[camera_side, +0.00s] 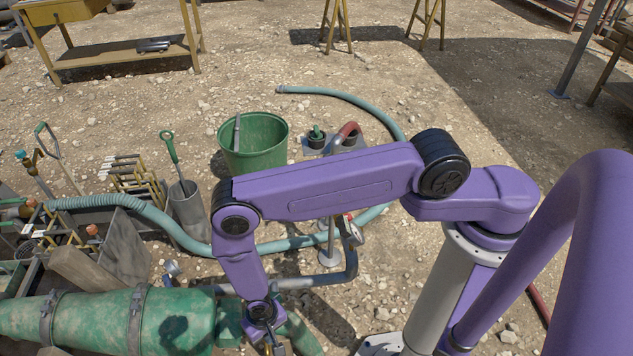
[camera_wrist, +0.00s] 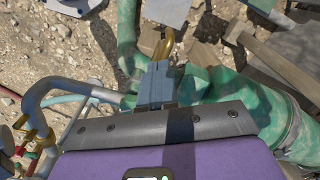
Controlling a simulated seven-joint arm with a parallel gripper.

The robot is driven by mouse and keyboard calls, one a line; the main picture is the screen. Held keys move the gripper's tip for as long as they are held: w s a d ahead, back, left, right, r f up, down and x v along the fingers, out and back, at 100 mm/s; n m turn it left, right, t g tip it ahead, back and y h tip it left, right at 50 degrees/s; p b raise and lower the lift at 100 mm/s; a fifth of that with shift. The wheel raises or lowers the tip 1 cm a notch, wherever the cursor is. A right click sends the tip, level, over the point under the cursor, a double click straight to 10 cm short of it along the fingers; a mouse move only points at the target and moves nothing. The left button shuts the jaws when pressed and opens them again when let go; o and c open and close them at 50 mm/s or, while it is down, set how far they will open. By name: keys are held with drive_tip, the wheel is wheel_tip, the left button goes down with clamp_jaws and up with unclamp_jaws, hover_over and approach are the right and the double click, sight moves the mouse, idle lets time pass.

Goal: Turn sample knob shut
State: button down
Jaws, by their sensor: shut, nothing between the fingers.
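My gripper (camera_wrist: 160,65) is shut and empty in the wrist view, its grey fingers together. Green pipework (camera_wrist: 195,82) lies just beyond and beside the fingers. In the side view my gripper (camera_side: 272,344) points down at the bottom edge, beside the right end of the big green tank (camera_side: 175,318). Its tips are cut off there, and no knob can be made out in that view.
A blue-grey bent pipe with brass and red fittings (camera_wrist: 38,110) stands left in the wrist view. A green bucket (camera_side: 252,146) and a teal hose (camera_side: 160,218) lie further back on gravel.

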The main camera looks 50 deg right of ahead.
wheel_tip(320, 180, up, 4)
drive_tip(key=shift+f, duration=0.1)
idle(0.4)
drive_tip(key=w+d+r+n, duration=0.15)
drive_tip(key=r+n, duration=0.25)
drive_tip(key=r, duration=0.9)
drive_tip(key=d+r+n, duration=0.2)
drive_tip(key=r+n, duration=0.1)
drive_tip(key=r, duration=0.9)
drive_tip(key=s+d+r+n, duration=0.8)
drive_tip(key=s+d+r, duration=0.8)
drive_tip(key=d, duration=0.4)
drive_tip(key=shift+s+r+n, duration=0.25)
drive_tip(key=shift+r+n, duration=0.05)
drive_tip(key=shift+r, duration=0.45)
